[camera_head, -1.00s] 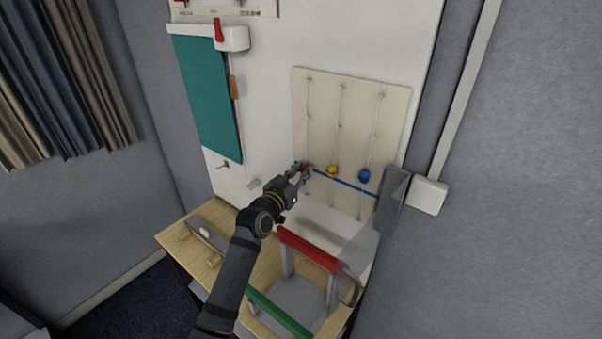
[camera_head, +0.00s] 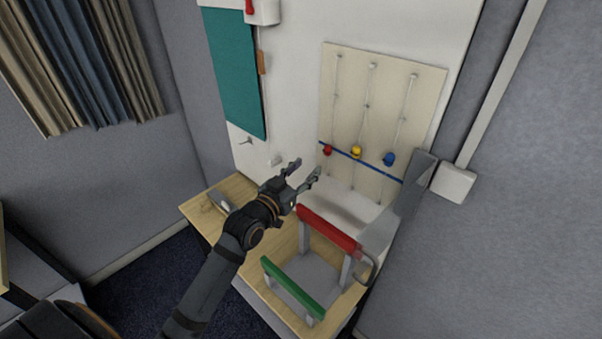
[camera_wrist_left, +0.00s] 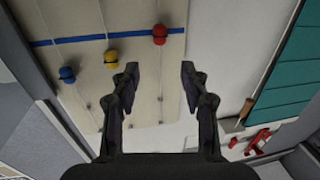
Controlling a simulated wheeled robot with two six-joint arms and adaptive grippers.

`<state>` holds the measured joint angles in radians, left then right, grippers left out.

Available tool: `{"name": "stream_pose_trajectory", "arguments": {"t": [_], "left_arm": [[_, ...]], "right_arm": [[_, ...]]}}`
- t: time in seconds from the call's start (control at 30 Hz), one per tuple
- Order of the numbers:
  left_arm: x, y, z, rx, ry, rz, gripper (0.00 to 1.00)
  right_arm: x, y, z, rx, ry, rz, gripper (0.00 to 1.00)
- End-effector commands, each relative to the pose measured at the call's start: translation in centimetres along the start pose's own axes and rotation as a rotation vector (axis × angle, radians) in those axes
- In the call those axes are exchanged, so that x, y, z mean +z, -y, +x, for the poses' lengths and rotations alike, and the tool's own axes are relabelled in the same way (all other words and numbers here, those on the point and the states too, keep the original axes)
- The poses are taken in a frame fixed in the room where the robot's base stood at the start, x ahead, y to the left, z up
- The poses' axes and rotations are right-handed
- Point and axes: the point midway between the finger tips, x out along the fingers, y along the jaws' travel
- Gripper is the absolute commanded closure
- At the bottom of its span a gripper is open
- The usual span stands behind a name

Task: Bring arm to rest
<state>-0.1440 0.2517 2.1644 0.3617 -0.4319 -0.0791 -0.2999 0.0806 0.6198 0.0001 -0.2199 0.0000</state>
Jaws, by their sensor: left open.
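My left gripper (camera_head: 306,176) is open and empty, held in front of the white wall panel, left of and below the bead board (camera_head: 384,110). The board has three cords, a blue line across it, and a red bead (camera_head: 327,149), a yellow bead (camera_head: 356,152) and a blue bead (camera_head: 389,159) near that line. In the left wrist view the open fingers (camera_wrist_left: 160,80) point toward the board, with the red bead (camera_wrist_left: 159,34) beyond them and apart from them. The right gripper is not seen.
Below stands a wooden table (camera_head: 290,238) with a grey frame bearing a red bar (camera_head: 329,230) and a green bar (camera_head: 292,287). A grey bracket (camera_head: 411,195) stands right of it. A teal panel (camera_head: 234,70) hangs on the left; striped curtains (camera_head: 85,60) hang farther left.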

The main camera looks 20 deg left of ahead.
Motion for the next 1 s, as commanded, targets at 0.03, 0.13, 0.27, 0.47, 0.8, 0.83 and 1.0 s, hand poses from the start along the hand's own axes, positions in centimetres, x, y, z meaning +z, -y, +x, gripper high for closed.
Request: {"name": "stream_pose_trajectory", "arguments": {"t": [0.03, 0.13, 0.27, 0.47, 0.8, 0.83, 1.0], "left_arm": [[0.1, 0.1, -0.7, 0.000, 0.003, 0.005, 0.55], [0.1, 0.0, -1.5, 0.000, 0.002, 0.003, 0.55], [0.0, 0.0, -1.8, 0.001, -0.001, 0.000, 0.55], [0.0, 0.0, -1.7, 0.000, -0.001, 0.000, 0.55], [6.0, -0.7, -4.3, -0.024, 0.250, 0.011, 0.55], [7.8, -0.9, -5.4, -0.032, 0.327, 0.013, 0.55], [15.4, -1.4, -12.6, -0.085, 0.724, 0.023, 0.55]], "right_arm": [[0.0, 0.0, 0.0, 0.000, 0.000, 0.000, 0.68], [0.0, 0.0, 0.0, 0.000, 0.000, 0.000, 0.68], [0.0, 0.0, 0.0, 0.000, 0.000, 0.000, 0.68], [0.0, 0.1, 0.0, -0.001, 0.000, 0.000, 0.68], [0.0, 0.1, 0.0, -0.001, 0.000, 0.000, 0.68], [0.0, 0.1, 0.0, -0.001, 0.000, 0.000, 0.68], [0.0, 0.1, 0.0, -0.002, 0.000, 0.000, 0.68]]}}
